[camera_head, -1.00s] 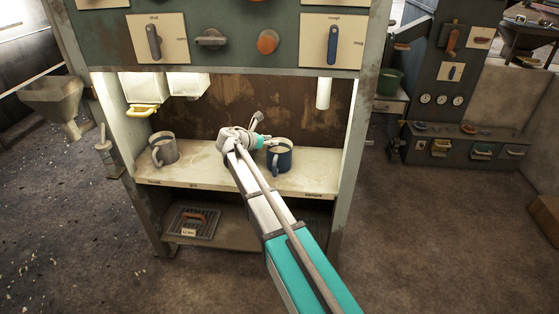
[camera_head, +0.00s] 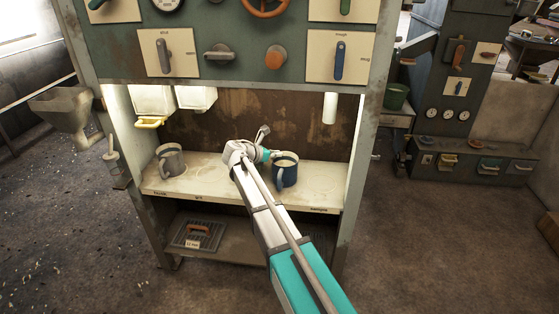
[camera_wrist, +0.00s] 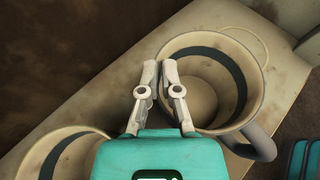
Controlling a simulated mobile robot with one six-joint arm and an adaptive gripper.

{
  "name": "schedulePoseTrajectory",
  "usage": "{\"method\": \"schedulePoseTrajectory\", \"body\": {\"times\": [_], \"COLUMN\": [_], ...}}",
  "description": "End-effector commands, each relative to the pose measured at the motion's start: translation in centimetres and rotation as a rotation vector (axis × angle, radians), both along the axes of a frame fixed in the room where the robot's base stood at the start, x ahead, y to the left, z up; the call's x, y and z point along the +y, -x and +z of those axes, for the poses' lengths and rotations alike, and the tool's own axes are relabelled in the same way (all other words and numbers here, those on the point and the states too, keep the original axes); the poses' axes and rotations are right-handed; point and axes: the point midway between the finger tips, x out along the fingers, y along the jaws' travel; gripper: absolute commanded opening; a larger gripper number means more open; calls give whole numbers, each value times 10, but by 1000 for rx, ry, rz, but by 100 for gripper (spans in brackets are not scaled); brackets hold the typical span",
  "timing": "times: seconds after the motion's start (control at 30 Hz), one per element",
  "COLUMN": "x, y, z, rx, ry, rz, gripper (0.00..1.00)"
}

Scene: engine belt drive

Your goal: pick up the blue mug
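The blue mug (camera_head: 288,177) stands upright on the shelf, its handle turned toward the front left. In the wrist view a mug (camera_wrist: 246,100), apparently the same one, has a dark band inside its pale rim and a grey handle at lower right. My gripper (camera_wrist: 160,64) is at the left side of its rim, the left finger outside it and the right finger over the mouth. A narrow gap shows between the fingertips. I cannot tell whether they touch the mug wall. In the head view my wrist hides part of the gripper.
A grey mug (camera_head: 171,163) stands at the left of the shelf (camera_head: 222,188). A second round rim (camera_wrist: 30,160) is cut off at lower left in the wrist view. A brown back wall (camera_head: 212,123) and side posts close in the shelf. A white cylinder (camera_head: 330,108) hangs above right.

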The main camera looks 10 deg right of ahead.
Motion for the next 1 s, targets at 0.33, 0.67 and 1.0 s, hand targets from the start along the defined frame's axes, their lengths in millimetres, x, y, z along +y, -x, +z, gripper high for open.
{"method": "schedulePoseTrajectory", "body": {"times": [0.33, 0.67, 1.0], "x": [0, -2, -4], "y": [0, 15, 48], "z": [17, 51, 91], "rx": [0, 0, -1], "ry": [1, 1, 2], "rz": [-1, -1, -1], "gripper": [0, 0, 0]}}
